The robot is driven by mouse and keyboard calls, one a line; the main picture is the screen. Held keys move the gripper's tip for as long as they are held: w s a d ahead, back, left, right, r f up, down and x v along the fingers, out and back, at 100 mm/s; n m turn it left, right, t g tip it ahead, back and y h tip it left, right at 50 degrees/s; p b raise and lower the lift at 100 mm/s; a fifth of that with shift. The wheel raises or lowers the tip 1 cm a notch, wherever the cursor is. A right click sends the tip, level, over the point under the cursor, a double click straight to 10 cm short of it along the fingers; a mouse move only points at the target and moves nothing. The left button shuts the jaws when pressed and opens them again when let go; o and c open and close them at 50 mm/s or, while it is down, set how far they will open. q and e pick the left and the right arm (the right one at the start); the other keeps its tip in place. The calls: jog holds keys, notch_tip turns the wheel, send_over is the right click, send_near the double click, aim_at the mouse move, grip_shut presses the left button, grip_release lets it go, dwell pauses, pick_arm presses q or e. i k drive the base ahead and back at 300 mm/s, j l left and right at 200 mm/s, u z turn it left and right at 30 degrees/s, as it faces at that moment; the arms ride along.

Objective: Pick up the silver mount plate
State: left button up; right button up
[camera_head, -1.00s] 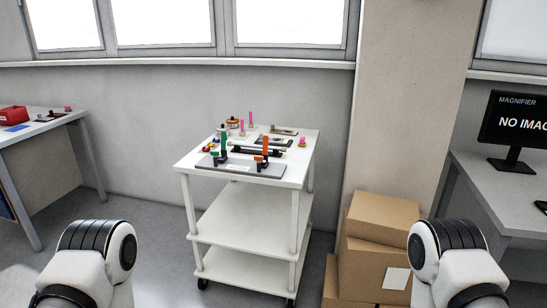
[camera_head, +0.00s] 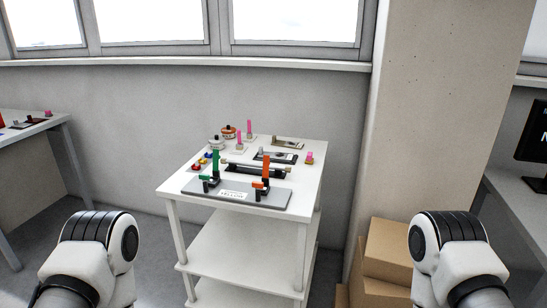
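Several items lie on the top shelf of a white cart (camera_head: 178,186) ahead of me. A small silver-grey plate (camera_head: 290,144) with a small upright block lies flat at the back right; it looks like the silver mount plate, but it is too small to be sure. A darker plate (camera_head: 284,157) with a pale patch lies just in front of it. A larger grey base (camera_head: 222,197) with a label, green and orange clamps lies at the front edge. Only my rounded white arm links show at the lower left and right; both grippers are out of view.
Pink-topped pieces (camera_head: 239,140), round containers (camera_head: 229,132) and small coloured parts (camera_head: 203,162) crowd the cart's left and back. Cardboard boxes (camera_head: 388,253) stand to its right beside a pillar. Tables stand at both sides. Floor shows left of the cart.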

aim_at(276, 155)
jog(key=i+j, duration=0.15)
jog(key=j, duration=0.2)
jog(key=i+j+z, duration=0.15)
jog(key=j, duration=0.2)
jog(key=i+j, duration=0.15)
jog(key=j, duration=0.25)
jog(key=i+j+z, duration=0.15)
jog(key=j, duration=0.2)
jog(key=i+j, duration=0.1)
jog(key=j, duration=0.3)
jog(key=i+j+z, duration=0.15)
jog(key=j, duration=0.2)
